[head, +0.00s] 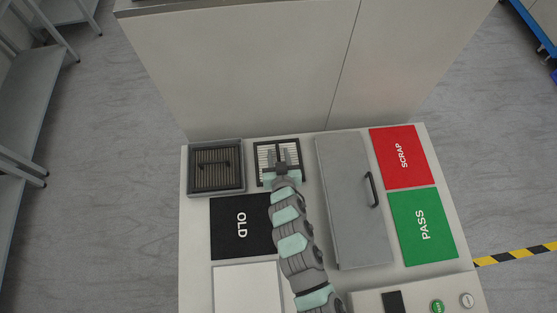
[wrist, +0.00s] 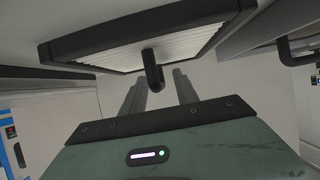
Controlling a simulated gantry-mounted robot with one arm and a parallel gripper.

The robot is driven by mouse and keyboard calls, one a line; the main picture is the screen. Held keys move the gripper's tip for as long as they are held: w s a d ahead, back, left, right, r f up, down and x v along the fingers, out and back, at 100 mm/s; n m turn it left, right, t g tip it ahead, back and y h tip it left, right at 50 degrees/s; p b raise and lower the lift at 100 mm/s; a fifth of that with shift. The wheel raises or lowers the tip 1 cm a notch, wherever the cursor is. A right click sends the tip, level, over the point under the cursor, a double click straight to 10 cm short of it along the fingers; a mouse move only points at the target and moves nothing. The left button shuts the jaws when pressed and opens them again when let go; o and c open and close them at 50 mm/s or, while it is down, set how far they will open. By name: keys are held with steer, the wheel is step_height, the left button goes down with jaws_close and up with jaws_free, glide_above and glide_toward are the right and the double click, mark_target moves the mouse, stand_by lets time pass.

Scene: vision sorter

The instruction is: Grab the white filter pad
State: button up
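A white pleated filter pad in a black frame (head: 262,153) lies on the bench top, right of the dark grille. In the wrist view its white pleats and black frame (wrist: 75,50) fill the top, with a black tab (wrist: 152,70) standing out from it. My gripper (head: 277,154) is over this filter and covers part of it. In the wrist view my gripper's two grey fingers (wrist: 163,75) are apart, with a gap between them. The tab is close to the fingertips; whether they touch it I cannot tell. Nothing is held between the fingers.
A dark grille (head: 216,168) with a handle is at left. A black OLD mat (head: 228,240) and a white square (head: 245,288) lie nearer. A grey cover (head: 350,220) with a black handle stands right of my arm, then red SCRAP (head: 400,170) and green PASS (head: 420,240) mats.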

steer(key=shift+s, duration=0.1)
steer(key=shift+c, duration=0.3)
jaws_close()
